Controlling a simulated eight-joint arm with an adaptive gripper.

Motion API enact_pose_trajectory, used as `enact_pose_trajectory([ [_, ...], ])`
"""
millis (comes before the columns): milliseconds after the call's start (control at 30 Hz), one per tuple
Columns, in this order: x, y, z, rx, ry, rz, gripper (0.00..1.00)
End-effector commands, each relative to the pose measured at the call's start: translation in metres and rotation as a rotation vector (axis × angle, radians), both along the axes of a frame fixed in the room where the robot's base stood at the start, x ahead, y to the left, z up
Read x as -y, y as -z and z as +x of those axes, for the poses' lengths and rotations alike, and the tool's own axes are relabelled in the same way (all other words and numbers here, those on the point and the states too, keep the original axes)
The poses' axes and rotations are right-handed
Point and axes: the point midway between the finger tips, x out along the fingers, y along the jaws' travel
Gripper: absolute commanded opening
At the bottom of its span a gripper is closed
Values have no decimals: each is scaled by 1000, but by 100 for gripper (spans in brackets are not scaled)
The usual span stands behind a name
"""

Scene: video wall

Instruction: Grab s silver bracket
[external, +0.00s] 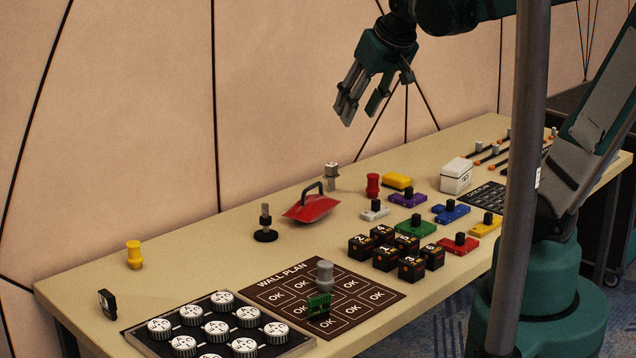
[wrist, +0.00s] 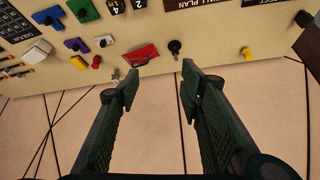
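A small silver-grey piece (external: 331,176), which looks like the bracket, stands upright near the table's far edge. In the wrist view the silver piece (wrist: 115,76) shows small, just beyond the left fingertip and partly hidden by it. Its exact shape is too small to tell. My gripper (external: 362,106) hangs in the air above the far edge of the table, higher than the silver piece and apart from it. In the wrist view my gripper (wrist: 159,86) has its fingers wide apart with nothing between them.
A red handled tool (external: 312,207) lies left of the silver piece, with a red peg (external: 373,185) to its right. A black stand (external: 265,224), numbered cubes (external: 386,257) and a white box (external: 456,176) are on the table (external: 200,238). The back left is mostly clear.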

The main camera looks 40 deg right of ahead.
Motion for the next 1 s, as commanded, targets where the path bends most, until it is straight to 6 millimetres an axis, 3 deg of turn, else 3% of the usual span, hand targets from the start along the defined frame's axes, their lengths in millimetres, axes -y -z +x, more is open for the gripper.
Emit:
enact_pose_trajectory([
  [467,37,-1,78,-48,179,32,38],
  [1000,87,22,165,-92,391,58,38],
])
